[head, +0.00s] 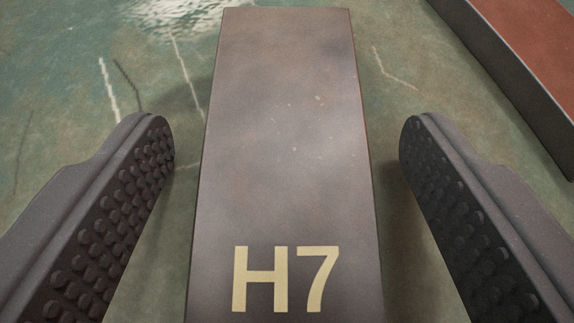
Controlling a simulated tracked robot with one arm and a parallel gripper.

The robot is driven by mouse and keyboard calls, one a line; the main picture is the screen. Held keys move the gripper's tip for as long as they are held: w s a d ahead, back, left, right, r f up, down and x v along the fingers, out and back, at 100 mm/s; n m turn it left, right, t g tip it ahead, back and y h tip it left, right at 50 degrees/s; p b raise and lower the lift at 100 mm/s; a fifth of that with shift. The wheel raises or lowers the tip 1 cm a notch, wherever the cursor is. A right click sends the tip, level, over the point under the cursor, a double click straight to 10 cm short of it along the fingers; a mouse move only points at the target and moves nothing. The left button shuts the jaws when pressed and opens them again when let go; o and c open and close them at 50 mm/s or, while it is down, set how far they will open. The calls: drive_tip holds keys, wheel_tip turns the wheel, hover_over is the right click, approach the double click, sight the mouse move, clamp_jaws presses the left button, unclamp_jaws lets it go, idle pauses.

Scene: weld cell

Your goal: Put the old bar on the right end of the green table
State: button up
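A worn grey-brown metal bar (285,150) marked "H7" lies lengthwise in the middle of the head view, with rusty tones on its surface and right edge. Its near end runs out of the bottom of the picture. My gripper (287,135) is open, with one studded finger on each side of the bar. A gap shows between each finger and the bar, so neither appears to touch it. I cannot tell how far the fingertips are above the surface below.
The bar lies on a scratched, worn green surface (60,120). At the upper right is part of a raised grey-edged piece with a red-brown top (535,45). A wet-looking glare shows at the top left. Green surface is clear on both sides of the bar.

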drive_tip(key=p+v, duration=0.1)
drive_tip(key=v, duration=1.1)
drive_tip(key=shift+a+p, duration=0.1)
drive_tip(key=shift+p, duration=0.3)
drive_tip(key=w+a+r+t+h, duration=0.1)
drive_tip(key=a+r, duration=0.1)
drive_tip(key=r, duration=1.1)
drive_tip(key=a+r, duration=0.3)
drive_tip(key=r, duration=1)
drive_tip(key=s+a+r, duration=0.4)
drive_tip(key=r, duration=0.5)
drive_tip(key=s+a+r+t+y, duration=0.1)
drive_tip(key=s+a+r, duration=0.4)
drive_tip(key=r, duration=0.3)
drive_tip(key=s+a+r+t, duration=0.1)
drive_tip(key=s+a+r, duration=0.3)
drive_tip(key=r, duration=0.5)
drive_tip(key=shift+s+a+r, duration=0.3)
drive_tip(key=shift+s+a, duration=0.05)
drive_tip(key=shift+a, duration=0.25)
